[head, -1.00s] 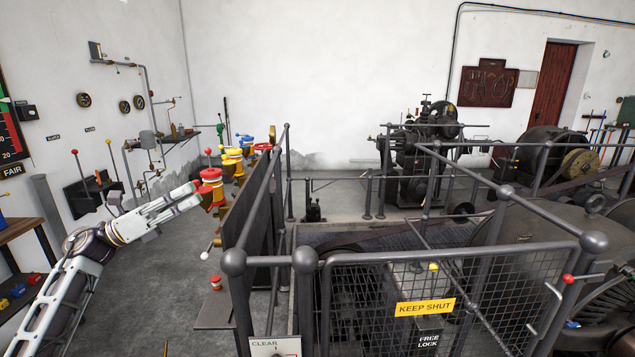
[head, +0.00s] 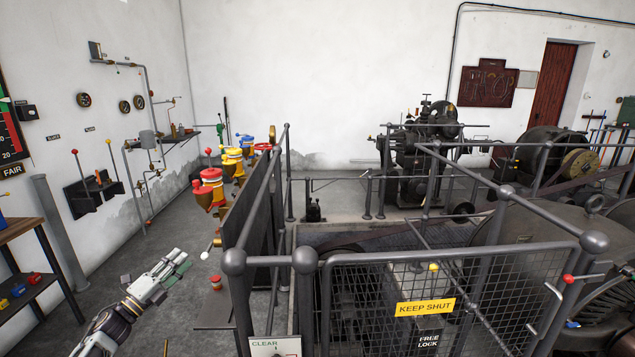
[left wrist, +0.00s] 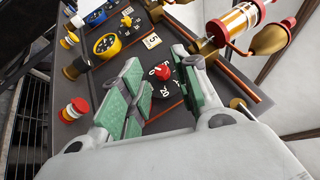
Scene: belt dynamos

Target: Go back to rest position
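My left gripper (head: 179,264) is at the lower left of the head view, low over the grey floor, in front of and below the red-lidded brass cup (head: 208,190). It is apart from everything there. In the left wrist view my left gripper (left wrist: 160,75) has its two green-padded fingers spread with nothing held between them. A small red knob on a dial (left wrist: 162,74) shows beyond the gap, on a dark panel (left wrist: 125,60). My right gripper is in neither view.
A dark panel with yellow and blue cups (head: 232,157) runs along the railing (head: 282,260). A mesh gate with a KEEP SHUT sign (head: 425,307) stands at front centre. A wooden bench (head: 25,225) is at the left edge.

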